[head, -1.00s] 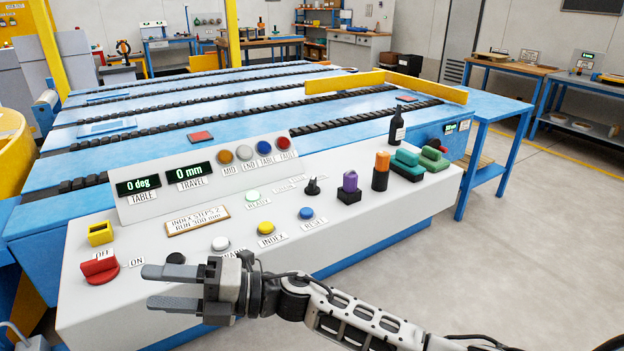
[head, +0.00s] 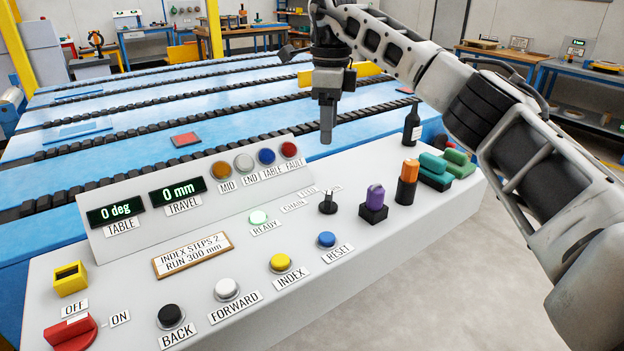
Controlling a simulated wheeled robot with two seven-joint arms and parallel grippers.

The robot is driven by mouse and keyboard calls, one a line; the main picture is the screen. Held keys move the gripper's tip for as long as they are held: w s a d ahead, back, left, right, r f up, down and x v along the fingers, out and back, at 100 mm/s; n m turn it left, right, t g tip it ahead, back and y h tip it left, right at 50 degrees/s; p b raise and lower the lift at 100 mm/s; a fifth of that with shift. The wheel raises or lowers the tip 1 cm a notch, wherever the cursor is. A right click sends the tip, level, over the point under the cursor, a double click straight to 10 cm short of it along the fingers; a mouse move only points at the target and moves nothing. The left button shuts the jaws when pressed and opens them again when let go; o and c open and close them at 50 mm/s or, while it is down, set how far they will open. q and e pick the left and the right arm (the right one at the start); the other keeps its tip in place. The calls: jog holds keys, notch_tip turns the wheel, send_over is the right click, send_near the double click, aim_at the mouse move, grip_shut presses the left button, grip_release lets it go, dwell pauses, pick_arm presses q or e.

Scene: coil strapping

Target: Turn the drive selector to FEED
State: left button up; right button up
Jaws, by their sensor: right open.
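The drive selector, a small black knob (head: 328,204), stands on the sloping white control panel (head: 130,265). Small labels lie behind and left of it: CHAIN (head: 293,206), and FEED (head: 308,191), which is faint. I cannot tell which label the knob points at. My right gripper (head: 327,138) points straight down above and behind the knob in the picture, apart from it. It is open and empty; its fingers line up one behind the other, so the gap is hidden. My left gripper is not in view.
A purple selector (head: 375,200), an orange-topped knob (head: 407,182), green blocks (head: 436,170) and a dark bottle (head: 412,125) stand to the right. The READY lamp (head: 258,217), yellow INDEX button (head: 283,263) and blue RESET button (head: 326,239) lie left and in front.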

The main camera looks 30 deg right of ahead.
send_near(329, 195)
notch_tip(329, 195, down, 9)
jog(key=shift+f+b, duration=0.1)
jog(key=shift+b, duration=0.3)
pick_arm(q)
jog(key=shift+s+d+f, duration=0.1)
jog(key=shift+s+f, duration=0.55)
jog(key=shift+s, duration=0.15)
pick_arm(e)
jog(key=c, duration=1)
